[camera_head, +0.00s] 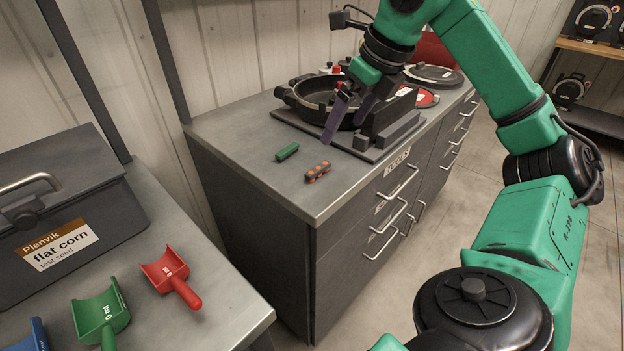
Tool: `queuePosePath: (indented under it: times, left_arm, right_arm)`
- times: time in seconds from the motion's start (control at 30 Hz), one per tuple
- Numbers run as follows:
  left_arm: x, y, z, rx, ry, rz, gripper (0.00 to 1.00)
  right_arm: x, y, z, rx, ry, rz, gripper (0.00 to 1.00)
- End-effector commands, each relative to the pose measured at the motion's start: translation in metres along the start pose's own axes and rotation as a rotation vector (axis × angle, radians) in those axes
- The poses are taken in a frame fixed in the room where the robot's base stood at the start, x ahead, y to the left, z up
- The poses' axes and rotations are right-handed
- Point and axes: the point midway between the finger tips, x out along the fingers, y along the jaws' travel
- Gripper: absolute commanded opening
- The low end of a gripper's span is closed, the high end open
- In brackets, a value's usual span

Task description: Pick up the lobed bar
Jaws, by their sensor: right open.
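The lobed bar (318,172), a short dark piece with several orange lobes, lies on the grey cabinet top (240,125) near its front edge. My right gripper (345,131) is open and empty, its purple-grey fingers pointing down. It is above and to the right of the bar in the picture, apart from it, in front of the black round seed meter housing (315,103). My left gripper is not in view.
A short green bar (287,152) lies just left of the lobed bar. The black meter stand (372,152) is behind to the right. Red (165,268) and green (101,311) scoops and a grey seed box (55,205) are on the left bench.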

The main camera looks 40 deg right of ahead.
Motion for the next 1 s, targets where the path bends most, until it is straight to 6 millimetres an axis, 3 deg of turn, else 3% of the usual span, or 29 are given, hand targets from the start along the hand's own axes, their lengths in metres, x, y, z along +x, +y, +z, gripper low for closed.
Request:
queuePosePath:
  times: [0.03, 0.2, 0.43, 0.6, 0.87, 1.0]
  left_arm:
    - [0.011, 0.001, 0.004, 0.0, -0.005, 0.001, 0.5]
    - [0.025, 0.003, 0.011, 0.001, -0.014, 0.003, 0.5]
    - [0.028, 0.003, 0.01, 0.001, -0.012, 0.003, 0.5]
    - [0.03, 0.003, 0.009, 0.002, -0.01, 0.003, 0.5]
    - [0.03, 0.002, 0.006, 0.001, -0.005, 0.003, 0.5]
    - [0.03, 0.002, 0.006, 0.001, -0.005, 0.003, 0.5]
  right_arm:
    - [0.018, 0.001, -0.003, -0.002, 0.004, 0.002, 1.0]
    - [0.061, 0.002, -0.001, -0.004, 0.002, 0.004, 1.0]
    - [0.092, 0.003, 0.002, -0.006, 0.002, 0.006, 1.0]
    - [0.124, 0.003, 0.005, -0.006, 0.002, 0.006, 1.0]
    - [0.132, 0.003, 0.006, -0.007, 0.0, 0.007, 1.0]
    - [0.132, 0.004, 0.006, -0.007, -0.001, 0.007, 0.5]
